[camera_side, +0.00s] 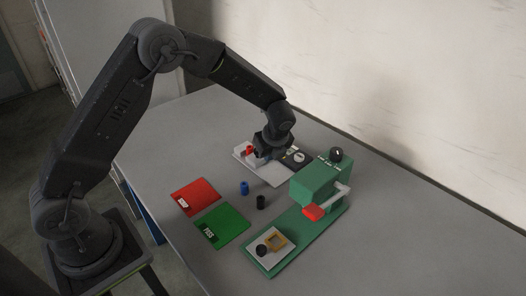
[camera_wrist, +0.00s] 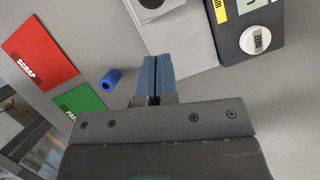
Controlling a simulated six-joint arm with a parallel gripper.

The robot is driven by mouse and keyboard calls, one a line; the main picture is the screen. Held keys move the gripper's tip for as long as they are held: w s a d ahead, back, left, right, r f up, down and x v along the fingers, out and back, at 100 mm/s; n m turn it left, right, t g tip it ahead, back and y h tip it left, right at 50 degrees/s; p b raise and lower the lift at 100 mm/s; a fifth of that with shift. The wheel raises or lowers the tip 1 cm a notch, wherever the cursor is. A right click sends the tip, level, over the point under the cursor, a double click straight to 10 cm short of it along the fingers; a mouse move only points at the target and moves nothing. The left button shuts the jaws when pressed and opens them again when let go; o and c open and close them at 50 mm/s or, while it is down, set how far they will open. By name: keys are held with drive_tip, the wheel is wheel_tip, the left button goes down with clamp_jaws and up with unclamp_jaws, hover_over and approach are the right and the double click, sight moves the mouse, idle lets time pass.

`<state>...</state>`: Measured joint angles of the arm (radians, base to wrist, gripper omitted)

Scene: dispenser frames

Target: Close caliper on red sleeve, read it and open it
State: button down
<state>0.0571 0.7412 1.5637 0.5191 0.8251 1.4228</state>
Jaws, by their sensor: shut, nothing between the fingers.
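The caliper is a bench gauge with a pale base (camera_side: 266,174) and a black readout unit (camera_side: 298,160) with a white round button. In the wrist view the readout unit (camera_wrist: 262,28) shows a button marked ZERO, and part of its display is cut off by the top edge. The red sleeve (camera_side: 249,150) sits at the left end of the gauge, beside a pale upright block, partly hidden by my gripper. My gripper (camera_side: 260,158) is low over the gauge, just right of the sleeve. Its blue fingers (camera_wrist: 157,62) are shut together with nothing between them. The sleeve is out of the wrist view.
A blue sleeve (camera_side: 244,188) and a black sleeve (camera_side: 261,202) stand on the open table. A red SCRAP mat (camera_side: 195,193) and a green PASS mat (camera_side: 224,222) lie left of them. A green fixture (camera_side: 318,188) with a red-ended lever stands right of the gauge.

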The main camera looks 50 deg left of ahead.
sight(253, 159)
drive_tip(key=v, duration=0.7)
drive_tip(key=shift+r, duration=0.25)
drive_tip(key=c, duration=1.7)
unclamp_jaws()
drive_tip(key=shift+r, duration=0.25)
drive_tip(key=o, duration=0.7)
drive_tip(key=a+n+h, duration=0.1)
drive_tip(key=a+n, duration=0.1)
drive_tip(key=a, duration=0.1)
drive_tip(key=w+a+r+n+h, duration=0.1)
drive_tip(key=a+n, duration=0.1)
drive_tip(key=a, duration=0.1)
drive_tip(key=w+a+r+n+g+h, duration=0.1)
drive_tip(key=a+h, duration=0.1)
drive_tip(key=a, duration=0.1)
drive_tip(key=shift+w+a+r+n, duration=0.1)
drive_tip(key=shift+w+r+n, duration=0.15)
drive_tip(key=shift+n, duration=0.15)
drive_tip(key=shift+o, duration=0.7)
drive_tip(key=shift+a+f, duration=0.1)
drive_tip(key=shift+f, duration=0.1)
wheel_tip(253, 159, down, 13)
drive_tip(key=shift+f, duration=0.15)
clamp_jaws()
